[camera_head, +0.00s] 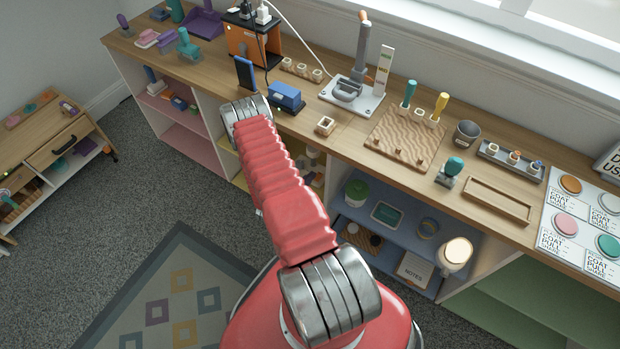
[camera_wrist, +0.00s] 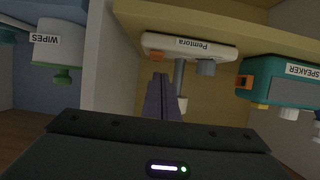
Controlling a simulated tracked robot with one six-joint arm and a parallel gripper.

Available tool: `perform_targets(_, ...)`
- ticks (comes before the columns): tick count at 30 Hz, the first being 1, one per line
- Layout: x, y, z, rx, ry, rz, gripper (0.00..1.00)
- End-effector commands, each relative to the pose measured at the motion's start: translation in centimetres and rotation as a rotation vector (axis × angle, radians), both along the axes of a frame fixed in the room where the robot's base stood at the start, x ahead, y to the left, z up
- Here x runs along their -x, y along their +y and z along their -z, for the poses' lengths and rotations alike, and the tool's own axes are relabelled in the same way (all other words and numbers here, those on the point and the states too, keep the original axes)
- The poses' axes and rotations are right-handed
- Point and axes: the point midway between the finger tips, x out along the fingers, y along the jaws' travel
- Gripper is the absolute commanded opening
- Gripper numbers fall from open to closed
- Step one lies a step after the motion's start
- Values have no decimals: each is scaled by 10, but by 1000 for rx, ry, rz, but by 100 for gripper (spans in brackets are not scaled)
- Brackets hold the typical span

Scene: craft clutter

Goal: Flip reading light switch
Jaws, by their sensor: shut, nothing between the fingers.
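No part is clearly labelled as a reading light. In the head view, my gripper is hidden past the arm.
A teal speaker (camera_wrist: 280,82) stands at the right in the wrist view. A wall (camera_wrist: 108,60) separates the wipes tub (camera_wrist: 62,50) at the left. In the head view, a glowing round lamp (camera_head: 456,254) shows at the blue shelf, and the wooden counter (camera_head: 330,150) is cluttered.

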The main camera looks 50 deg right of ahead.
Motion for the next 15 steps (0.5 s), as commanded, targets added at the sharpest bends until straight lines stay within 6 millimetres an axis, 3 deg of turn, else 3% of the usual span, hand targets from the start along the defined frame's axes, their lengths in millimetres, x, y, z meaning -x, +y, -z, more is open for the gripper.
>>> perform_targets(9, -1, 6, -35, 1, -1, 0, 0)
perform_targets(15, 1, 37, -34, 0, 1, -4, 0)
